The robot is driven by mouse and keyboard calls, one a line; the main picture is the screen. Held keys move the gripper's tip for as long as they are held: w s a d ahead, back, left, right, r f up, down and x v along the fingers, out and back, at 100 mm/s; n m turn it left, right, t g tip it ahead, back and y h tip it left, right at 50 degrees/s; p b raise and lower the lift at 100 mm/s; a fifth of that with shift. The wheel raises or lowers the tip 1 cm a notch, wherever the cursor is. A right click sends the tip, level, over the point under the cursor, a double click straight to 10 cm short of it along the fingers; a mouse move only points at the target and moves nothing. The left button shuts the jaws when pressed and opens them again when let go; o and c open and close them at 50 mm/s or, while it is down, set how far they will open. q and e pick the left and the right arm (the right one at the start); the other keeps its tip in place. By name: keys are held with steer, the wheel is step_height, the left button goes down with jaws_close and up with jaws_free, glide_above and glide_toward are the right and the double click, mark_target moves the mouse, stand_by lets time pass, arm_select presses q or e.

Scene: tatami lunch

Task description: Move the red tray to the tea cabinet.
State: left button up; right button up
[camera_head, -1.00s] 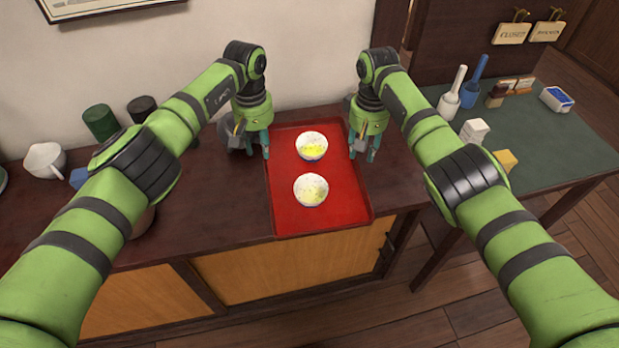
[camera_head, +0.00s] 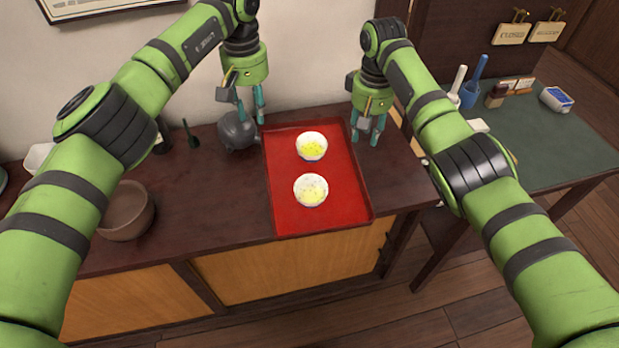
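The red tray (camera_head: 287,212) lies flat on the dark wooden top of the tea cabinet (camera_head: 185,215), close to its front edge. Two white bowls with yellow contents stand on it, a far bowl (camera_head: 311,146) and a near bowl (camera_head: 311,190). My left gripper (camera_head: 250,118) is open and empty, above the tray's far left corner, apart from the tray. My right gripper (camera_head: 367,138) is beside the tray's far right corner, with its fingers apart and nothing between them.
A dark grey teapot (camera_head: 237,131) stands just left of the tray, below my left gripper. A brown bowl (camera_head: 126,211) stands further left. A green-topped table (camera_head: 560,150) with several small items is at the right.

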step_height(320, 180, up, 7)
steer(key=shift+f, duration=0.2)
stand_by(0.5)
